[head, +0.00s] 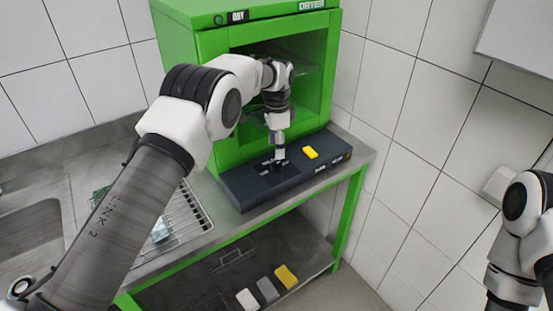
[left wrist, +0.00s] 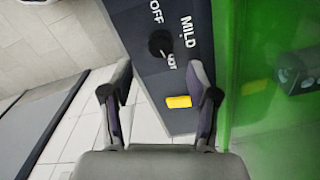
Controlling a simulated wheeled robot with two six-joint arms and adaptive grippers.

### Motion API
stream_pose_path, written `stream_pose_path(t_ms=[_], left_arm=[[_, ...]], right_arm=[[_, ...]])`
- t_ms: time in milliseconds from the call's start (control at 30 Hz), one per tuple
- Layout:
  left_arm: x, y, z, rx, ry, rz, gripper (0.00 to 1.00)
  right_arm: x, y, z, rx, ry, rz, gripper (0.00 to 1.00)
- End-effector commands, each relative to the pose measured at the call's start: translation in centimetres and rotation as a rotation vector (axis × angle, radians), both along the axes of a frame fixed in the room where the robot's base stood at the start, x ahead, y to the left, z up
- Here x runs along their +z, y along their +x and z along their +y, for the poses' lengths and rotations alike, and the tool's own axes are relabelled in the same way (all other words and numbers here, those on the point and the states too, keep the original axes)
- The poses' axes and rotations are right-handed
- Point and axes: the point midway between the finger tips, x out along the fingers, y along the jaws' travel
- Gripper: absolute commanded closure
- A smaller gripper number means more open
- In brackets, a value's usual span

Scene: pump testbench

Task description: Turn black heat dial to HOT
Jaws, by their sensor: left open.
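The black heat dial (left wrist: 160,43) sits on a dark control panel (left wrist: 128,14) in the left wrist view. The white labels OFF, MILD and HOT are around it. A small light mark on the dial's edge seems to face the HOT label, but it is too small to be sure. My left gripper (left wrist: 161,82) is open, with the dial just beyond the gap between its fingertips, and not gripped. In the head view my left gripper (head: 279,154) points down over the panel (head: 243,193) and hides the dial. My right gripper is out of view.
A yellow button (head: 310,152) is on the panel, right of my left gripper. The green dryer cabinet (head: 185,40) stands right behind. A wire rack (head: 190,213) lies left of the panel on the steel bench. White, grey and yellow blocks (head: 286,276) are on the lower shelf.

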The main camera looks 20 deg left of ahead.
Motion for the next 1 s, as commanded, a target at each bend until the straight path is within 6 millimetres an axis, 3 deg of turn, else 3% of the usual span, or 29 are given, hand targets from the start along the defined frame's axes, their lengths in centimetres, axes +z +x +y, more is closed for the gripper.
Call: stream_pose_path(t_ms=[100,233,733,1000], left_arm=[[2.9,0.1,0.0,-0.001,0.000,-0.002,0.40],[4.8,0.0,-0.1,-0.001,0.000,0.001,0.40],[5.5,0.0,-0.1,-0.001,0.000,0.002,0.40],[10.0,0.0,-0.1,-0.001,0.000,0.002,0.40]], right_arm=[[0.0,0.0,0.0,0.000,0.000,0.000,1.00],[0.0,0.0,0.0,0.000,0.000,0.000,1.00],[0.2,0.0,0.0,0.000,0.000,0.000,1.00],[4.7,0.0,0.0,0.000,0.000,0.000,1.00]])
